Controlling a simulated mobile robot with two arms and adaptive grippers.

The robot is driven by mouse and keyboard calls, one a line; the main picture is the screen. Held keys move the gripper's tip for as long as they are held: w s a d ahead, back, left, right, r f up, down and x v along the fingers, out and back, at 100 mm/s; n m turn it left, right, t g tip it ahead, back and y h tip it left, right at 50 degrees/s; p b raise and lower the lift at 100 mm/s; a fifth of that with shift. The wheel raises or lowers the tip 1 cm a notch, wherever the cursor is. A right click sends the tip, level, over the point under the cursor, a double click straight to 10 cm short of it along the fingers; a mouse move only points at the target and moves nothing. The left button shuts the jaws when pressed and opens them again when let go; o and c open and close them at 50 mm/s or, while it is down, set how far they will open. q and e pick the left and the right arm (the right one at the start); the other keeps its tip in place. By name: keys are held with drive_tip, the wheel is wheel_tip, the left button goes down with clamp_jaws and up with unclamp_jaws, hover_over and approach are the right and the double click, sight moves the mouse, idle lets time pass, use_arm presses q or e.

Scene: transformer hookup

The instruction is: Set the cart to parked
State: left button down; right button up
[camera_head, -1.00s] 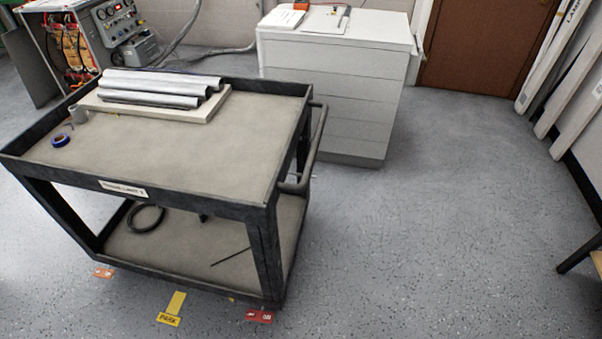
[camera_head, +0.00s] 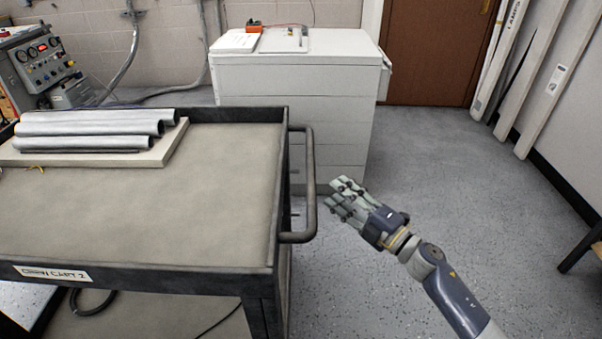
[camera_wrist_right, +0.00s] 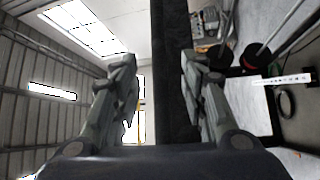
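The cart (camera_head: 190,215) stands at the left of the head view, with a dark frame, a grey top tray and a label on its front edge. Its dark push handle (camera_head: 310,180) sticks out on the right side. My right gripper (camera_head: 342,196) is just right of the handle in the picture, apart from it, with nothing held. In the right wrist view its fingers (camera_wrist_right: 158,78) are spread, and a dark upright band shows beyond them; I cannot tell which cart part it is. The cart's wheels and lower front are out of view. My left gripper is not in view.
Several grey tubes (camera_head: 90,122) lie on a board on the cart's tray. A white drawer cabinet (camera_head: 290,80) stands behind the handle. A control panel (camera_head: 42,62) is at the far left. Open floor (camera_head: 440,170) lies to the right, with long boards (camera_head: 540,75) against the wall.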

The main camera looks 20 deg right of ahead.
sight(311, 171)
drive_tip(key=x, duration=1)
drive_tip(key=shift+w+a, duration=0.15)
drive_tip(key=shift+w, duration=0.05)
clamp_jaws()
